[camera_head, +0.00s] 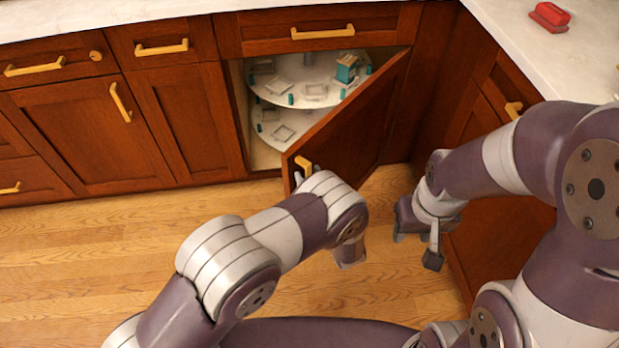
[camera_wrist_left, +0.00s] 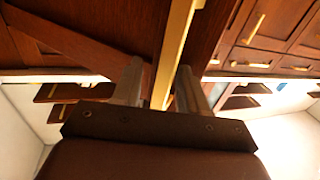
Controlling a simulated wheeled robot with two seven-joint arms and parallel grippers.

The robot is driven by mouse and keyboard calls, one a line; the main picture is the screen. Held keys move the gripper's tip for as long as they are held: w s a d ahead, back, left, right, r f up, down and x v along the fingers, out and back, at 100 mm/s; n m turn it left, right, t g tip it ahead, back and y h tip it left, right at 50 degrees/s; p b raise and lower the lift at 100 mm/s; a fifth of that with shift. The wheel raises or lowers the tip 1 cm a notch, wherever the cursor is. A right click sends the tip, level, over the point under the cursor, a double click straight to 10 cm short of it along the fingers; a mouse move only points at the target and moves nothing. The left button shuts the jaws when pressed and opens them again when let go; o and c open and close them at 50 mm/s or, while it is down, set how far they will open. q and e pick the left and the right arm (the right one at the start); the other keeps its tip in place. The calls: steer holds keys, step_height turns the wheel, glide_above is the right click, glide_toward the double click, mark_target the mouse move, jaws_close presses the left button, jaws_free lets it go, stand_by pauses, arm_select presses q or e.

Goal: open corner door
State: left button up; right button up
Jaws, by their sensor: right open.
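The corner door (camera_head: 350,125) is a reddish-brown wood panel, standing partly open and swung out from the corner cabinet. Its yellow handle (camera_head: 305,164) is near its free edge. My left gripper (camera_head: 303,180) is at this handle, partly hidden behind my left wrist. In the left wrist view, the yellow handle (camera_wrist_left: 179,45) runs between the two grey fingers of my left gripper (camera_wrist_left: 157,88), which look closed on it. My right gripper (camera_head: 416,248) is open and empty, apart from the door, over the floor to its right.
Inside the cabinet are two round white shelves (camera_head: 320,68) with teal posts and a small teal box (camera_head: 346,68). Closed drawers and doors line the left. A red object (camera_head: 549,16) lies on the right counter (camera_head: 500,20). The wood floor (camera_head: 100,250) is clear at left.

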arm_select(q)
steer(key=p+v, duration=0.1)
steer(key=v, duration=1.1)
steer(key=shift+s+d, duration=0.15)
steer(key=shift+s, duration=0.15)
steer(key=shift+f, duration=0.1)
